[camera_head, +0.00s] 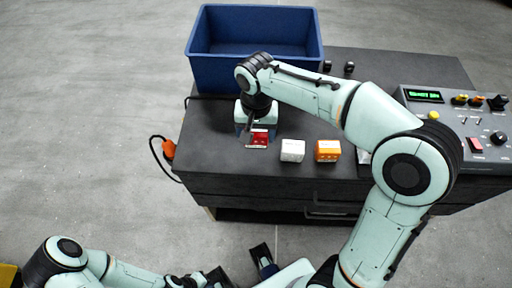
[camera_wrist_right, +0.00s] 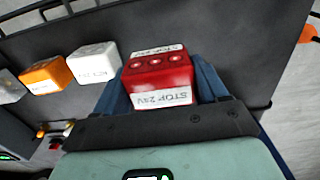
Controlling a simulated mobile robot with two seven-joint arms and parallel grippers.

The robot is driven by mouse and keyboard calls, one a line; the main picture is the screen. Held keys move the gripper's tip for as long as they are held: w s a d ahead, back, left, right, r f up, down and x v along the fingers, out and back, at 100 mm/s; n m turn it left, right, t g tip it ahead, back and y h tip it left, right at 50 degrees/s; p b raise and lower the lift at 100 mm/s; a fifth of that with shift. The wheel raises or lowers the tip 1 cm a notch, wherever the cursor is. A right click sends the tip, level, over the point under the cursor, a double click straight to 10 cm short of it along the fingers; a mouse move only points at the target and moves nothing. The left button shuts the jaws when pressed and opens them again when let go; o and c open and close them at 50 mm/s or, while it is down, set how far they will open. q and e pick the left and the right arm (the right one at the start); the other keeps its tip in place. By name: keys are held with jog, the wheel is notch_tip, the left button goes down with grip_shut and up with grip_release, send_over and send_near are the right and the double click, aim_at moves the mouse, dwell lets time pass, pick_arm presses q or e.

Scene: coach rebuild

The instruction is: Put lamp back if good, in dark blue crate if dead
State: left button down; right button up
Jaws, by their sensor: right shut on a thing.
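The red lamp block (camera_head: 258,139), with white labels reading STOP 24V, is between the blue fingers of my right gripper (camera_head: 256,130). The right wrist view shows the lamp (camera_wrist_right: 160,76) with a finger on each side, the gripper shut on it. I cannot tell whether it touches the table. The dark blue crate (camera_head: 215,72) stands behind it at the table's back left, and its visible inside looks empty. My left gripper (camera_head: 240,270) is low in front of the table, fingers apart and empty.
A white block (camera_head: 292,151) and an orange block (camera_head: 327,151) stand right of the lamp on the dark table (camera_head: 225,165). A control panel (camera_head: 460,125) with a green display is at right. An orange-ended cable (camera_head: 168,149) hangs at left.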

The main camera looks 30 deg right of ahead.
jog(key=shift+f+b, duration=0.45)
jog(key=shift+f, duration=2.95)
jog(key=shift+f, duration=0.1)
jog(key=o, duration=1.1)
notch_tip(320, 180, up, 12)
jog(key=shift+r+p, duration=0.15)
jog(key=shift+p, duration=0.9)
